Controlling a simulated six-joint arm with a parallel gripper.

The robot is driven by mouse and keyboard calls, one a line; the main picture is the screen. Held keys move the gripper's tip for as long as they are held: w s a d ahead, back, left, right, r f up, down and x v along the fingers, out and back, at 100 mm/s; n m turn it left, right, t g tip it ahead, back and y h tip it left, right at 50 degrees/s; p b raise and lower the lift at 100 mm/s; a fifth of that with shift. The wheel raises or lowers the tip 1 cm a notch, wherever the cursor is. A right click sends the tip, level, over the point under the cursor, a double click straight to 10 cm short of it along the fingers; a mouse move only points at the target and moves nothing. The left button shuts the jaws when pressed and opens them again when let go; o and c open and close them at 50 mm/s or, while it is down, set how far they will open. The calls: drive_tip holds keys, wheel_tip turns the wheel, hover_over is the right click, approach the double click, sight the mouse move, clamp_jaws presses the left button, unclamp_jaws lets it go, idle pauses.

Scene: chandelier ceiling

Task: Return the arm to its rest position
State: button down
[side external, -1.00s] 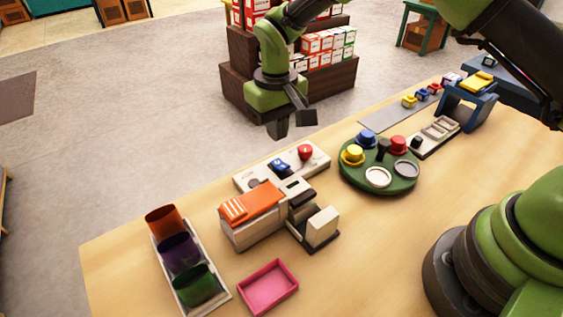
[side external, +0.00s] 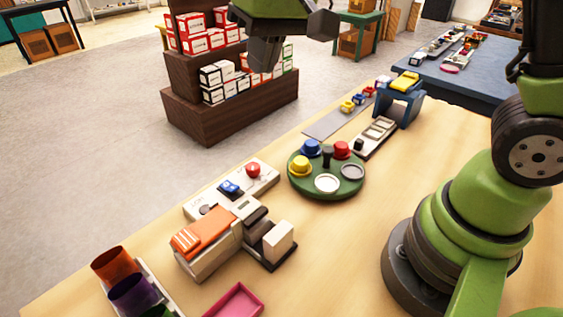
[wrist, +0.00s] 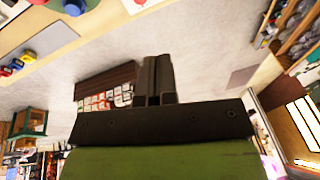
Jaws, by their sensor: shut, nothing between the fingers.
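My gripper (side external: 291,42) is dark grey on a green wrist. It is high up at the top of the side view, in front of the wooden shelf of boxes and well above the table. It holds nothing. In the wrist view the two fingers (wrist: 158,80) lie side by side, shut, with the floor and the shelf beyond them. My green arm and base stand at the right of the side view; the upper arm is partly out of frame.
The wooden table (side external: 428,137) carries a green round tray (side external: 327,188) with coloured knobs, a control panel (side external: 231,190), an orange-topped device (side external: 207,240), a pink tray (side external: 234,301) and coloured cups (side external: 116,265). A blue stand (side external: 399,103) is at the back. The shelf (side external: 206,107) stands on the floor beyond.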

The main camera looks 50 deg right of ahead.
drive_tip(key=s+d+r+m+t, duration=0.1)
drive_tip(key=s+d+r+t, duration=0.1)
drive_tip(key=s, duration=0.6)
drive_tip(key=s+d+r+m+t, duration=0.1)
drive_tip(key=s+r+t, duration=0.1)
drive_tip(key=s, duration=0.7)
drive_tip(key=shift+s+d+r+y, duration=0.2)
drive_tip(key=shift+d+y, duration=0.1)
drive_tip(key=shift+d, duration=0.05)
idle(0.6)
